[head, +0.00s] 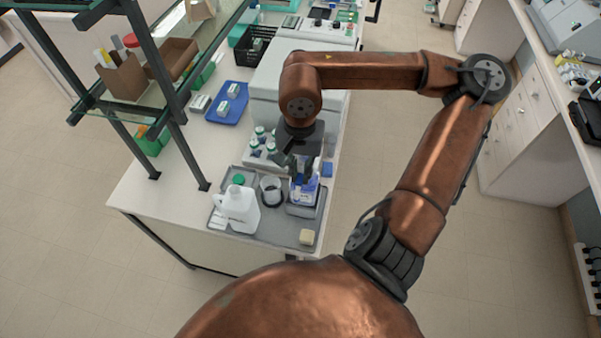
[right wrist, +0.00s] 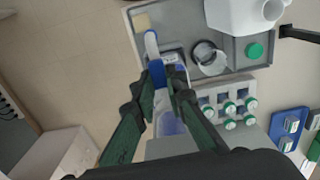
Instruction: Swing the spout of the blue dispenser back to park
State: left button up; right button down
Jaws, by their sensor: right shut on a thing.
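The blue dispenser (head: 304,193) stands on the grey tray at the front of the bench, partly hidden under my right gripper (head: 303,172). In the right wrist view its pale bluish body (right wrist: 170,124) shows between my gripper's fingers (right wrist: 164,76). The dispenser's spout (right wrist: 152,45), a blue piece with a whitish end, reaches out past the fingertips toward the tray's edge. My right gripper is shut on the spout at its blue part. The exact contact is partly hidden by the fingers. My left gripper is not in view.
The grey tray (head: 275,232) also holds a white jug (head: 238,210), a green cap (head: 238,180), a beaker (head: 271,188) and a beige block (head: 306,237). Several green-capped bottles (right wrist: 230,110) stand close by in a rack. A glass shelf frame rises at the left.

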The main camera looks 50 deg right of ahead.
aim_at(300, 176)
jog(key=c, duration=1.9)
grip_release()
jog(key=shift+c, duration=0.2)
notch_tip(300, 176, up, 12)
